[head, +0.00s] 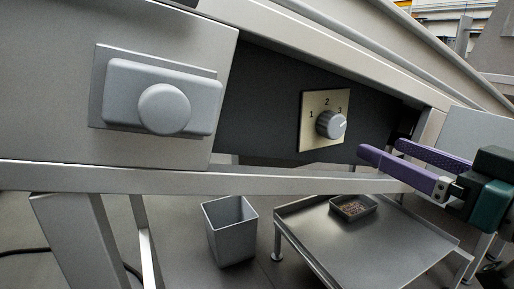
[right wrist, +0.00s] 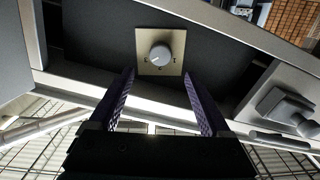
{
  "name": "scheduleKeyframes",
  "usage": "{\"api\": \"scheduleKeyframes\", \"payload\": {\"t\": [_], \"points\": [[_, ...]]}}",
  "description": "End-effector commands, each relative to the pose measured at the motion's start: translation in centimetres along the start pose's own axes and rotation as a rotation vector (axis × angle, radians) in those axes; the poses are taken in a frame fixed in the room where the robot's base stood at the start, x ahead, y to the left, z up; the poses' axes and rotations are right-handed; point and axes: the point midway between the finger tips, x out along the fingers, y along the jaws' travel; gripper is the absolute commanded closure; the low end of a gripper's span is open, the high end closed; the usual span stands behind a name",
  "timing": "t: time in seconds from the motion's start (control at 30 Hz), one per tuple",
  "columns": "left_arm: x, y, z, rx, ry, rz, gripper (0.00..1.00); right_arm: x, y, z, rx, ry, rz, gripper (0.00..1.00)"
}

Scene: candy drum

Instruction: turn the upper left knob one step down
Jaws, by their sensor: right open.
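A grey round knob (head: 331,124) sits on a beige plate (head: 312,139) marked 1, 2 and 3, on a dark recessed panel. Its white pointer line is turned toward the 3. In the right wrist view the knob (right wrist: 160,56) and its plate (right wrist: 145,40) lie straight ahead, beyond the fingertips. My right gripper (head: 381,150) has purple fingers and is open and empty, to the right of the knob and slightly lower in the head view. In the right wrist view the gripper (right wrist: 159,78) shows its fingers spread wide, apart from the knob. My left gripper is not in view.
A grey housing with a round cap (head: 164,109) is on the panel at left. A grey metal rail (head: 250,183) runs below the knob. Beneath stand a grey bin (head: 231,232) and a low metal table (head: 380,240) with a small tray (head: 353,207) of brown bits.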

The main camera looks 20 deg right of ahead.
Motion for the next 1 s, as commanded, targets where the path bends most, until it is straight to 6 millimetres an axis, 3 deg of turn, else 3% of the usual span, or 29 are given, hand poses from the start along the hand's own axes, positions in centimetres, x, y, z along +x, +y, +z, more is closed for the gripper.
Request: {"api": "scheduleKeyframes", "payload": {"t": [0.6,1.0], "points": [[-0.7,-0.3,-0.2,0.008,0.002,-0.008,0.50,8.7,-0.1,-0.2,-0.001,0.000,0.000,0.19],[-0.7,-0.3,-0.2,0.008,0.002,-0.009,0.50,9.6,-0.1,-0.1,-0.001,-0.002,0.000,0.19]]}}
